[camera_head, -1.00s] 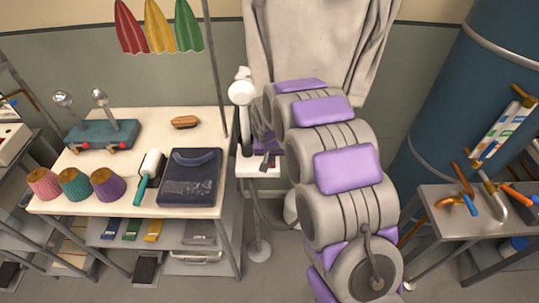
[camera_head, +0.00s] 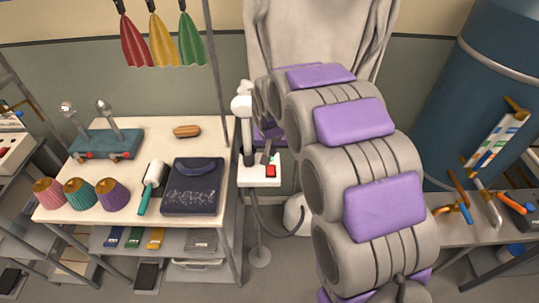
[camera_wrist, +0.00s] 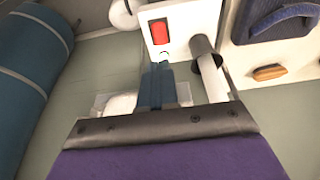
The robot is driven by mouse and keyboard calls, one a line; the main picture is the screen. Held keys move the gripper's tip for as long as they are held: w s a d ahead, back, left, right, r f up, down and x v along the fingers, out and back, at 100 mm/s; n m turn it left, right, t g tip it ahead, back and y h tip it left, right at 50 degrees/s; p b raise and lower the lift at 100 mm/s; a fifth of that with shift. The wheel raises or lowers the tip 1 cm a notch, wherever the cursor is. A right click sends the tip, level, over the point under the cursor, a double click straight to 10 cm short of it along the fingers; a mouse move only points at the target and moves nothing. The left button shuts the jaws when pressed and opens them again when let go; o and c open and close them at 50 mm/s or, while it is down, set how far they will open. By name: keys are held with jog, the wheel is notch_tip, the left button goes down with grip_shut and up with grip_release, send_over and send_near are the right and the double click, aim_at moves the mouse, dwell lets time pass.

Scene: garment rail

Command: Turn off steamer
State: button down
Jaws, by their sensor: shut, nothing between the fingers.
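The steamer is a white box on a stand with a white steam head (camera_head: 242,102) above it and a hose hanging below. I cannot tell whether the fingers touch the box.
A white table (camera_head: 130,165) on the left holds a dark blue garment (camera_head: 192,187), a lint roller (camera_head: 153,175), a brush (camera_head: 187,131) and several cones. A grey garment (camera_head: 320,45) hangs behind my arm. A blue tank (camera_head: 470,100) and a tool table stand at right.

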jog(key=shift+s+r, duration=0.2)
jog(key=shift+r, duration=0.2)
jog(key=shift+a, duration=0.25)
jog(key=b, duration=0.1)
jog(key=w+b, duration=0.1)
jog(key=shift+w+a+r+t+b, duration=0.15)
jog(key=shift+w+r+t+b, duration=0.1)
jog(key=shift+t+b, duration=0.1)
dwell(0.4)
